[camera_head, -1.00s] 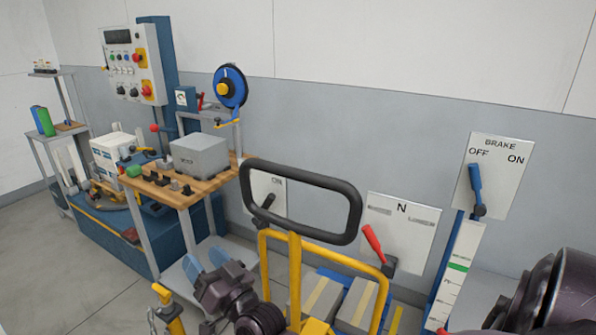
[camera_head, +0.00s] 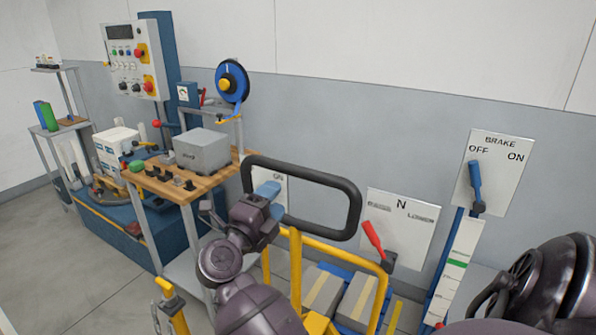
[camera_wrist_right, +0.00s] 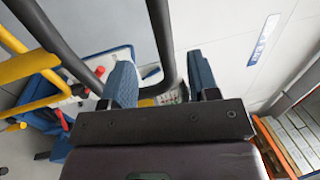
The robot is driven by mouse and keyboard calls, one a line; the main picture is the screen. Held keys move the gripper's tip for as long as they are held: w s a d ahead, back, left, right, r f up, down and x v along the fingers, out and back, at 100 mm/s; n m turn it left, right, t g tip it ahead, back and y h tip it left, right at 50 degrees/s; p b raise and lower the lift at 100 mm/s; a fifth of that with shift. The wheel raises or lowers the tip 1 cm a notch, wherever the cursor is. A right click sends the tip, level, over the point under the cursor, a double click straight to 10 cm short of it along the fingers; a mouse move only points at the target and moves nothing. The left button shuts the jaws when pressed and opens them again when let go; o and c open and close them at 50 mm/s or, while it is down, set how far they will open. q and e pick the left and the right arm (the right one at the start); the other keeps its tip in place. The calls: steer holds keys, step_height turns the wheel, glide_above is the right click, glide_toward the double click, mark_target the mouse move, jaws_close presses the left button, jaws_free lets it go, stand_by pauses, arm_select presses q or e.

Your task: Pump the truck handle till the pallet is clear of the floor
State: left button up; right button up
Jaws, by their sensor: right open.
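The truck's black loop handle (camera_head: 310,175) stands on a yellow post in the middle of the head view. My right gripper (camera_head: 268,190) overlaps the loop's lower left part. In the right wrist view its two blue fingers (camera_wrist_right: 161,82) are apart, with the black handle bar (camera_wrist_right: 162,35) running between them; I cannot tell whether they touch it. Two grey boxes with yellow stripes (camera_head: 358,298) sit on something blue, likely the pallet (camera_head: 345,318). Its underside and the floor below are hidden. A red lever (camera_head: 373,238) leans left of the N on its plate.
A blue brake lever (camera_head: 475,178) points up at OFF. A white scale with a green mark (camera_head: 458,262) stands below it. A wooden-topped bench with a grey box (camera_head: 202,150) is left of the handle. A blue reel (camera_head: 232,82) hangs above it. Floor is clear at lower left.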

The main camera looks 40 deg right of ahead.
mark_target(294, 176)
steer(key=p+x, duration=0.1)
steer(key=x, duration=0.9)
steer(key=shift+w+d+r, duration=0.1)
steer(key=shift+d, duration=0.2)
steer(key=shift+c, duration=0.3)
jaws_close()
